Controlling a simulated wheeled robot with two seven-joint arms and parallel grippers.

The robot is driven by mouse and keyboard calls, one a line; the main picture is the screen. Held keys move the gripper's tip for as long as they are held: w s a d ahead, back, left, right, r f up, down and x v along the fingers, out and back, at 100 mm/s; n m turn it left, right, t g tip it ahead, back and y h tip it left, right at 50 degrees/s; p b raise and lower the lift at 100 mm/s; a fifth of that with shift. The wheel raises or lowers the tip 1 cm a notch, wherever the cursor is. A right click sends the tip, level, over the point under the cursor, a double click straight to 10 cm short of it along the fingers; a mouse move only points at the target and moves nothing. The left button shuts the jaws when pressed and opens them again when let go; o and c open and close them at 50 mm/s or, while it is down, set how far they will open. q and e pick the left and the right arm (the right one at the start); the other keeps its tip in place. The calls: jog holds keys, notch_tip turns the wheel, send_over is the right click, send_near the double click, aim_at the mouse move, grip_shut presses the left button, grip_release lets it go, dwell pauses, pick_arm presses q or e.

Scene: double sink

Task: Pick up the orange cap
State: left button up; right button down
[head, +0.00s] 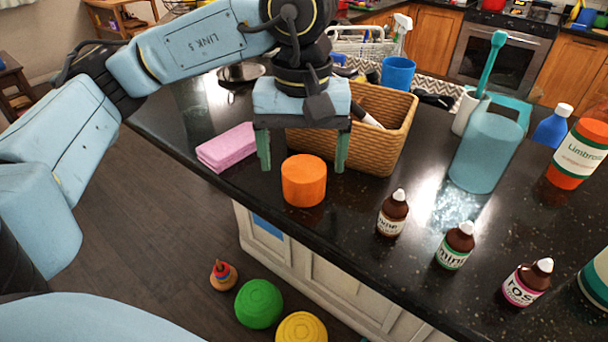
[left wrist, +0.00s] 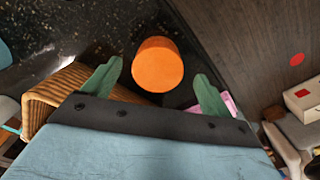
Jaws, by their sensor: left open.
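The orange cap (head: 303,181) is a short orange cylinder standing on the dark speckled counter, close to its front edge. My left gripper (head: 302,163) is open above and just behind the cap in the head view, with its two green fingers pointing down and spread wider than the cap. In the left wrist view the cap (left wrist: 157,64) shows between and beyond the fingertips of the left gripper (left wrist: 157,75). I see no finger closed on it. My right gripper is not in view.
A wicker basket (head: 391,145) stands right behind the gripper. A pink sponge-like block (head: 227,148) lies to the left. Small brown bottles, one of them here (head: 392,213), stand to the right. A blue-grey container (head: 485,152) is farther right. The counter's front edge is near the cap.

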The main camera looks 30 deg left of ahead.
aim_at(304, 169)
pick_arm(q)
notch_tip(304, 169, down, 4)
jog(key=shift+d+f, duration=0.1)
jog(key=shift+f, duration=0.15)
jog(key=shift+c, duration=0.4)
jog(key=c, duration=1)
jog(key=shift+c, duration=0.2)
